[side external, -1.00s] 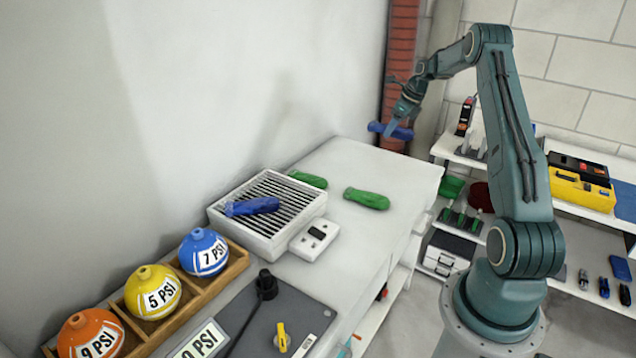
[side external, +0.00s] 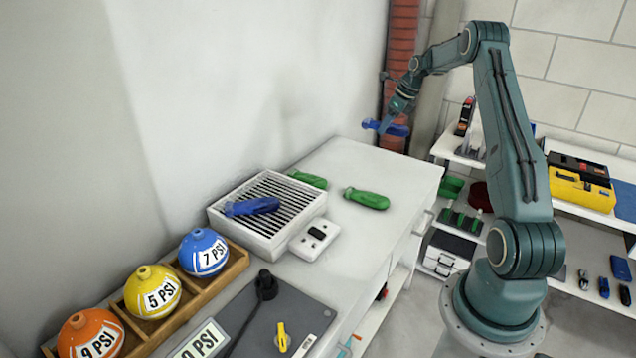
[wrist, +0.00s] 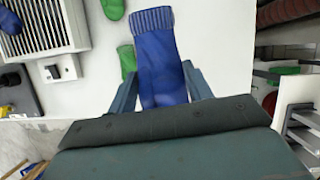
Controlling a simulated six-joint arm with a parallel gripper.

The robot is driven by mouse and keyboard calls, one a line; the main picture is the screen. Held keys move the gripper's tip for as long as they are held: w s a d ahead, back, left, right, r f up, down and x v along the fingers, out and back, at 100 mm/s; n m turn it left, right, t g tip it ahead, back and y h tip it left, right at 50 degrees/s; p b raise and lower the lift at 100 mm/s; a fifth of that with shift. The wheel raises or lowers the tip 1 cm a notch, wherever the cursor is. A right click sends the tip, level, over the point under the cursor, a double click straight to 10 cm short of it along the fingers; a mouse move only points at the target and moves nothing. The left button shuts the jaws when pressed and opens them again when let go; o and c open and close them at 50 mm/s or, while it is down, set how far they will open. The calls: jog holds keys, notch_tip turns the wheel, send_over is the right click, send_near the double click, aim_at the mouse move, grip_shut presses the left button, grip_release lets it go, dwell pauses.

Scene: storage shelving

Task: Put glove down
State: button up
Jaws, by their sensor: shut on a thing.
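My gripper (side external: 389,119) is shut on a blue glove (side external: 394,130) and holds it in the air by the far end of the white bench (side external: 385,168). In the wrist view the held blue glove (wrist: 158,55) hangs between the two fingers, with its ribbed cuff pointing away from my gripper (wrist: 160,90). Another blue glove (side external: 252,206) lies on the slatted grille of a white box (side external: 285,232). Two green gloves lie on the bench: one (side external: 366,198) in the open, the other (side external: 309,179) just behind the box.
A small white device (side external: 314,240) sits beside the box. Orange, yellow and blue PSI balls (side external: 152,290) stand in a wooden rack at the near left. Shelves with a yellow case (side external: 582,190) stand at the right. The bench's far end is clear.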

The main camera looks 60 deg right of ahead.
jog(key=w+a+r+n, duration=0.2)
jog(key=w+a+r, duration=0.2)
jog(key=w+a, duration=0.75)
notch_tip(320, 180, up, 4)
jog(key=n+y, duration=0.1)
jog(key=n, duration=0.1)
send_over(277, 189)
jog(key=s, duration=0.2)
jog(key=f, duration=1.6)
jog(key=shift+w+d, duration=0.25)
jog(key=shift+d, duration=0.05)
jog(key=shift+f, duration=0.1)
jog(key=shift+f, duration=2.05)
jog(key=shift+f, duration=0.1)
jog(key=o, duration=1)
